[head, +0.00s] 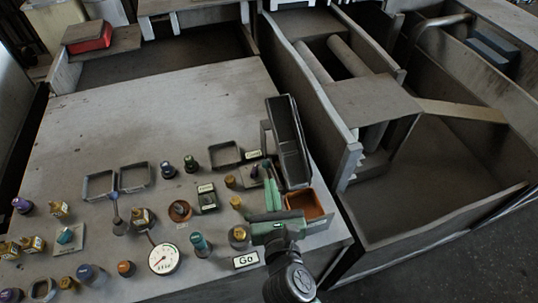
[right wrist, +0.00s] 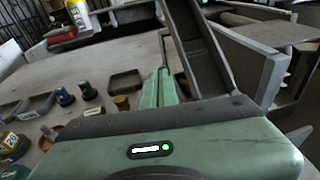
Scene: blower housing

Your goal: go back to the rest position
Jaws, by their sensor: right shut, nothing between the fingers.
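My right gripper (head: 272,190) is over the right front part of the grey table (head: 150,110). Its green fingers are together with nothing between them; they also show closed in the right wrist view (right wrist: 159,85). A tall dark bin (head: 288,140) stands just beyond and right of the fingers. An orange-brown tray (head: 306,203) sits right of the gripper body, partly hidden by it. My left gripper is in neither view.
Several knobs and buttons, a white round gauge (head: 164,258), a "Go" label (head: 246,260) and small dark trays (head: 225,155) crowd the table's front. The table's back half is clear. A red box (head: 88,37) lies far left. Large open grey bins (head: 430,180) stand right.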

